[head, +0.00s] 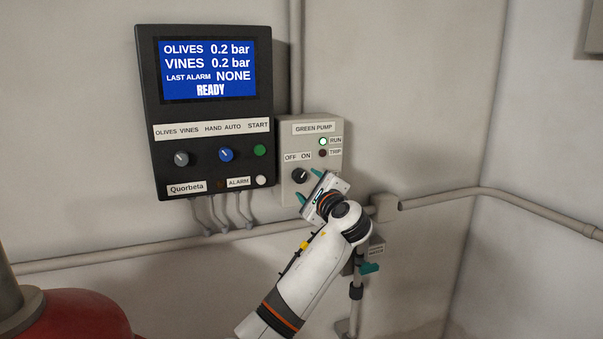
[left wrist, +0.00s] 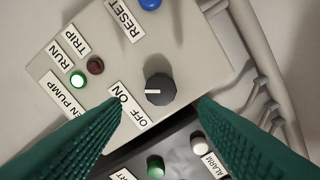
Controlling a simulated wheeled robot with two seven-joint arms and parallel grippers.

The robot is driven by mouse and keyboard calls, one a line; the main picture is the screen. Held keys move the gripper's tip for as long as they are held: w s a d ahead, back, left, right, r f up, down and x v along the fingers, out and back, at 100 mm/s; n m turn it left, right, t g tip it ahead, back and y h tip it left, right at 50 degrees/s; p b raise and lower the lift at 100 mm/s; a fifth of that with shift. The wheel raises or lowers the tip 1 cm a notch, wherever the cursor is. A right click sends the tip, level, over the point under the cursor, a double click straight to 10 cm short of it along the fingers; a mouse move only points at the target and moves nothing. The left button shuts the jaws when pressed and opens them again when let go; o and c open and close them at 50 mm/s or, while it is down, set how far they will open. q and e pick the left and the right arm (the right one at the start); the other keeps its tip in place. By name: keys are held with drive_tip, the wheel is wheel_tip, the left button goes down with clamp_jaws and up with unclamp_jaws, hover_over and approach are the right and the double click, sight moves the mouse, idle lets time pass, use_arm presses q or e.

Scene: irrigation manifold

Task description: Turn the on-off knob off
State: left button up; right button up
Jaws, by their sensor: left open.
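The on-off knob (head: 300,176) is a round black knob on the grey green pump box (head: 329,159), below the OFF and ON labels. It also shows in the left wrist view (left wrist: 160,90), where its white mark points toward the ON label (left wrist: 121,93). My left gripper (head: 308,186) is open, with its teal fingers in front of the box near the knob. In the left wrist view the fingertips lie to either side of the knob, with a gap to each. The RUN lamp (head: 323,142) glows green. My right gripper is not in view.
A black controller (head: 152,110) with a blue screen hangs to the left of the box, with knobs and buttons. A blue reset button (left wrist: 149,3) shows in the left wrist view. Pipes (head: 480,194) run along the wall. A red rounded vessel (head: 75,315) stands at lower left.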

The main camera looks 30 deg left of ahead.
sight(300, 178)
use_arm(q)
drive_tip(key=p+x, duration=0.1)
drive_tip(key=x, duration=0.4)
drive_tip(key=shift+w+a+r, duration=0.1)
drive_tip(key=shift+a, duration=0.05)
drive_tip(key=shift+w+a+p, duration=0.25)
drive_tip(key=shift+p, duration=0.05)
drive_tip(key=shift+c, duration=0.5)
drive_tip(key=c, duration=0.9)
